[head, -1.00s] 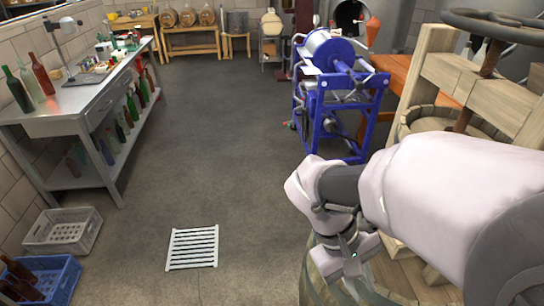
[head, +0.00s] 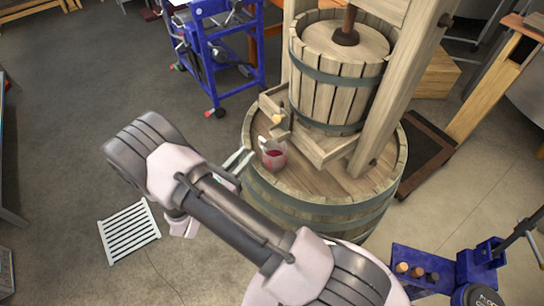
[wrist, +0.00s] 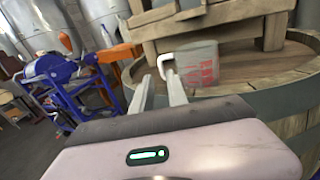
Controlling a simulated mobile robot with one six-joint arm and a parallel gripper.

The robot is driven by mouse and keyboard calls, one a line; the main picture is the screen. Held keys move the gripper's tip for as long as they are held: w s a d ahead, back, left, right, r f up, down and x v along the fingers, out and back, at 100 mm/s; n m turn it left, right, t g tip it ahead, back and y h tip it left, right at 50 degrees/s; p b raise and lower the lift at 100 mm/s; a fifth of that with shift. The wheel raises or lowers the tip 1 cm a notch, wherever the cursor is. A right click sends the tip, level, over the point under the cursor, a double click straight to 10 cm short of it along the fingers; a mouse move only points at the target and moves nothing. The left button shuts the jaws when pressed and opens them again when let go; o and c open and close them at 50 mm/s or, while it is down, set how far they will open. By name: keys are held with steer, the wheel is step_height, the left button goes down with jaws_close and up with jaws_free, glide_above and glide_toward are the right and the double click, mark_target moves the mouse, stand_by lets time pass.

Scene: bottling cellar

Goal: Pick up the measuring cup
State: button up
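The measuring cup (head: 274,155) is a small clear vessel with red liquid or markings. It stands upright on the barrel top (head: 318,185), below the press, near the barrel's left edge. In the wrist view the cup (wrist: 198,66) is just beyond my fingertips, with its pale handle on the left side, toward the fingers. My gripper (head: 239,161) is left of the cup at the barrel's edge. In the wrist view my gripper (wrist: 159,78) has its two fingers apart with nothing held. I cannot tell whether a fingertip touches the handle.
The wooden press (head: 338,75) stands on the barrel, its spout tray (head: 275,117) close behind the cup. A blue machine frame (head: 220,60) is at the back left. A blue floor corker (head: 440,275) is at the lower right. A white floor grate (head: 130,232) lies on open floor at left.

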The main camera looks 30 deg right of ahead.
mark_target(270, 152)
steer(key=b+x, duration=0.1)
steer(key=x, duration=0.5)
steer(key=shift+s+d+f+b, duration=0.1)
steer(key=shift+d+f+b, duration=0.1)
steer(key=shift+b, duration=0.15)
steer(key=shift+r, duration=0.1)
jaws_close()
stand_by(0.8)
